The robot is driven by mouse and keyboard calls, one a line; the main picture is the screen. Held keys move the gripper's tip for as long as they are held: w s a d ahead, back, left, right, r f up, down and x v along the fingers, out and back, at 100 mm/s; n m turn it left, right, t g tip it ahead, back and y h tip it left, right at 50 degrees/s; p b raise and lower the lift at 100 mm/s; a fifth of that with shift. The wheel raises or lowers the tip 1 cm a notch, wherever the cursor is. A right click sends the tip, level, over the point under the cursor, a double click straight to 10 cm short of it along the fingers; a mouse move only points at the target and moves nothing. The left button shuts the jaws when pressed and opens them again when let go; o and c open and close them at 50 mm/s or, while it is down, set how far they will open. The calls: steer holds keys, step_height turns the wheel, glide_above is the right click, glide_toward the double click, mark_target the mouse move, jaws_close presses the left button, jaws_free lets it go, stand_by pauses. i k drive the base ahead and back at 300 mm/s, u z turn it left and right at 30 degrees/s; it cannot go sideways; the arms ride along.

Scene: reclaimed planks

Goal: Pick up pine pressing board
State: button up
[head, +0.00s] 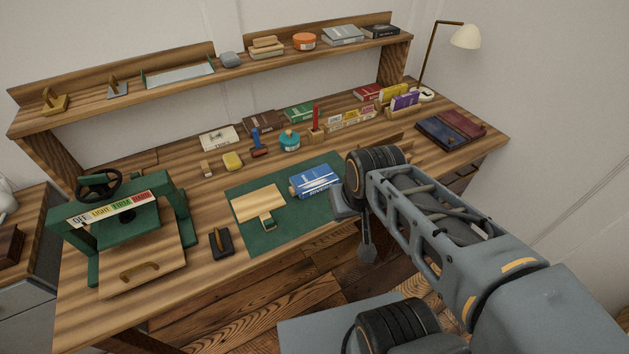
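A pale wooden board (257,201), which looks like the pine pressing board, lies flat on the green mat (242,236). A small tab with green on it sits at its front edge. My gripper (356,228) is to the right of the board, over the mat's right end and the table's front edge. Its two fingers look apart, with nothing seen between them. The arm hides part of the mat's right side. No gripper part touches the board.
A blue box (314,181) lies on the mat right beside the board. A green press (115,228) with a wheel and a handled wooden plate (142,272) stands at left. A dark block (221,243) sits left of the mat. Several small items line the back.

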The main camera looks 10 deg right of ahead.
mark_target(259, 202)
steer(key=k, duration=0.5)
steer(key=u, duration=2.1)
steer(key=i, duration=1.3)
steer(key=z, duration=2.4)
